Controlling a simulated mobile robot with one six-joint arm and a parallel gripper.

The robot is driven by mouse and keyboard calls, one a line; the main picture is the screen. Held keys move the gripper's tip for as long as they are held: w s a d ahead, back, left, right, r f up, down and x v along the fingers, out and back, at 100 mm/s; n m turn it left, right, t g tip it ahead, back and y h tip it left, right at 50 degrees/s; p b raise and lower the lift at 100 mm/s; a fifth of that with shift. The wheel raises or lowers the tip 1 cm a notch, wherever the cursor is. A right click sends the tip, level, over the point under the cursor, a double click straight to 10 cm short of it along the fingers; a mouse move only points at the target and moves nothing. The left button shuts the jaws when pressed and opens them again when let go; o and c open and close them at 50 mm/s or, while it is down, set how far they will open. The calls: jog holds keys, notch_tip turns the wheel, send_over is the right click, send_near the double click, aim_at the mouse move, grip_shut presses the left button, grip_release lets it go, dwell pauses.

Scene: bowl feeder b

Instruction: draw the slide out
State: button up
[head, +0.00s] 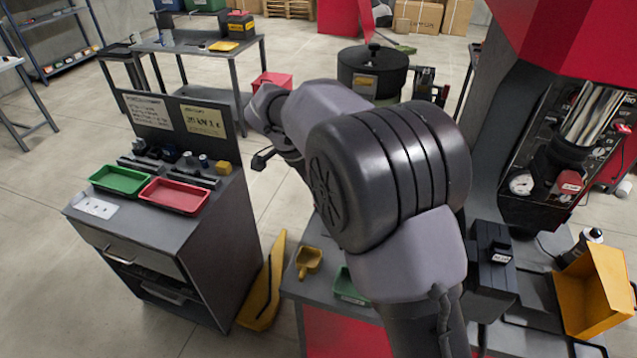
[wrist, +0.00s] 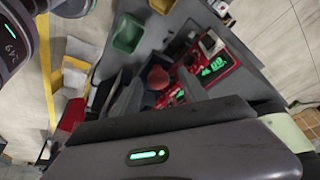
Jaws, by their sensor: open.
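No slide can be told apart with certainty in either view. A dark round drum with a knobbed lid (head: 372,62) stands behind my arm in the head view, and a small black mechanism (head: 427,86) is at its right. My arm hides much of the area in front of them.
The grey cabinet (head: 190,245) bears a green tray (head: 121,180), a red tray (head: 174,196) and small parts. A yellow scoop (head: 309,261) and a green bin (head: 348,288) are on the near bench. A red machine with a gauge (head: 521,184) stands right. Floor shows between cabinet and bench.

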jog(key=p+v, duration=0.5)
jog(key=v, duration=1.2)
jog(key=shift+a, duration=0.15)
jog(key=s+d+f+n+t+y+b, duration=0.1)
jog(key=s+d+f+n+y+b, duration=0.2)
jog(key=s+d+b, duration=0.45)
jog(key=s+d+f+n+y+b, duration=0.1)
jog(key=s+d+f+n+b, duration=0.3)
jog(key=s+d, duration=0.5)
jog(key=s+f+t+y+b, duration=0.1)
jog(key=s+f+b, duration=0.3)
jog(key=s+f, duration=0.5)
jog(key=shift+s+d+n+t+y, duration=0.25)
jog(key=shift+s+n+t+y, duration=0.2)
jog(key=shift+t, duration=0.35)
